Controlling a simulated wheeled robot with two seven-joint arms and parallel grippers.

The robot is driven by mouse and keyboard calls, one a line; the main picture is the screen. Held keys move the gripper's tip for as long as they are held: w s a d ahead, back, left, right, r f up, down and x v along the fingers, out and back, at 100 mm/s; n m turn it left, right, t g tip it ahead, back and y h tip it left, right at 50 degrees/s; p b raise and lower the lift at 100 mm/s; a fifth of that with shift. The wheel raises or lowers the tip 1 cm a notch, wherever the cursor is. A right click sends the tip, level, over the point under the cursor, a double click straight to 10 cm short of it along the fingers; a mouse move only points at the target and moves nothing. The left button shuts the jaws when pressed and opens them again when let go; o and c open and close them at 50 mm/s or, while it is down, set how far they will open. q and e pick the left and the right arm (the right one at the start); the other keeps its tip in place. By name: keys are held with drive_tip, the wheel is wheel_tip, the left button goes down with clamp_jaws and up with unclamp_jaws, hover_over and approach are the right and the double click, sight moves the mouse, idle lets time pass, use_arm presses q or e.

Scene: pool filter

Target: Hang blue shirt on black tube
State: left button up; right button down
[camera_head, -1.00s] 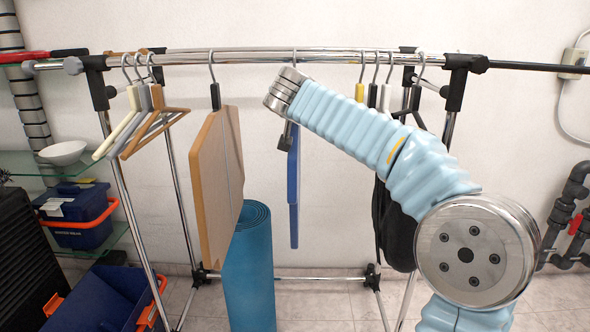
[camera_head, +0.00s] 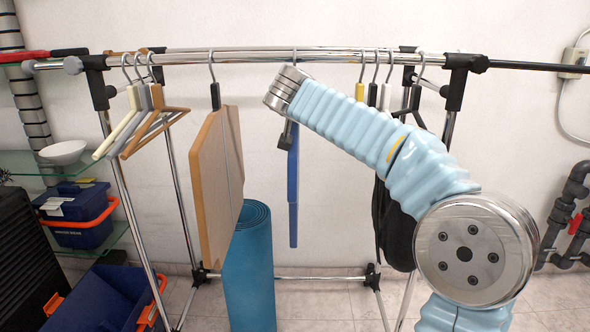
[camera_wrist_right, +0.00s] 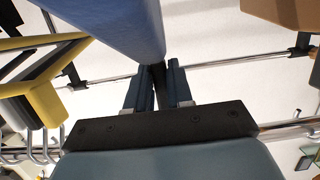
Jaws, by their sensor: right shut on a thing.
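The blue shirt (camera_head: 294,195) is a thin, flat blue piece, seen nearly edge-on, hanging by a hook from the chrome rail (camera_head: 270,57) near its middle. My right gripper (camera_head: 287,136) is at its top, partly hidden by my wrist. In the right wrist view my right gripper (camera_wrist_right: 159,78) is shut on the dark neck of the blue shirt's hanger, with the blue shirt (camera_wrist_right: 115,22) just beyond the fingers. A black tube (camera_head: 530,67) runs out to the right from the rack's right end. My left gripper is not in view.
A tan board-like garment (camera_head: 215,180) hangs left of the shirt. Several empty hangers (camera_head: 150,120) hang further left. Other hangers and a black bag (camera_head: 398,225) hang right, behind my arm. A rolled blue mat (camera_head: 250,270) stands below. Glass shelves with toolboxes (camera_head: 75,215) are left.

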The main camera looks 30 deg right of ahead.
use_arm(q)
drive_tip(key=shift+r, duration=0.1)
use_arm(e)
drive_tip(key=shift+r, duration=0.25)
use_arm(q)
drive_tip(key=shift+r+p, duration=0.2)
drive_tip(key=shift+p, duration=0.1)
use_arm(e)
drive_tip(key=shift+s+r, duration=0.1)
drive_tip(key=shift+r, duration=0.5)
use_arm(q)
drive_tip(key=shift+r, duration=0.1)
use_arm(e)
drive_tip(key=shift+a+r, duration=0.1)
drive_tip(key=shift+r, duration=0.1)
drive_tip(key=shift+s, duration=0.1)
